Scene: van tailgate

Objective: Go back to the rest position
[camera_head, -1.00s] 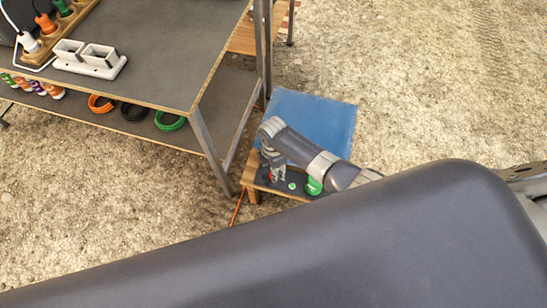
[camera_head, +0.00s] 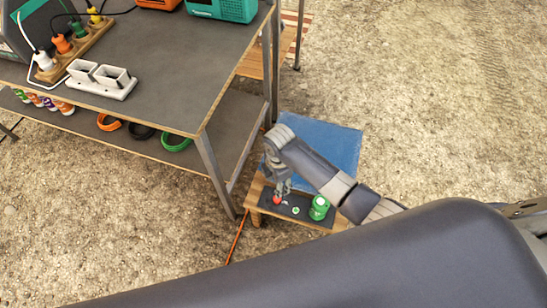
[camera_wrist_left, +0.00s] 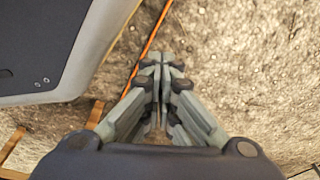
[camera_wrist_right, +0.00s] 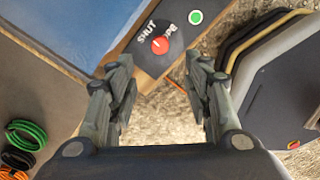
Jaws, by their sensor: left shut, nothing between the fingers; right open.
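My right gripper (camera_head: 280,187) comes in from the right in the head view, over a dark control panel (camera_head: 296,208) on a low wooden stand. In the right wrist view it is open and empty (camera_wrist_right: 158,75), with the panel's red knob (camera_wrist_right: 160,45), marked "SHUT" and partly hidden lettering, beyond the fingers. A green button (camera_wrist_right: 195,17) sits beside the knob. Touch between the fingers and knob is not visible. My left gripper (camera_wrist_left: 156,65) is shut and empty above gritty ground in the left wrist view; it is not in the head view.
A metal-legged workbench (camera_head: 165,50) stands at left, with a white double-socket holder (camera_head: 102,80) and wooden plug strip (camera_head: 75,50). Coloured cable coils (camera_head: 175,143) lie on its lower shelf. Ground at right is clear.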

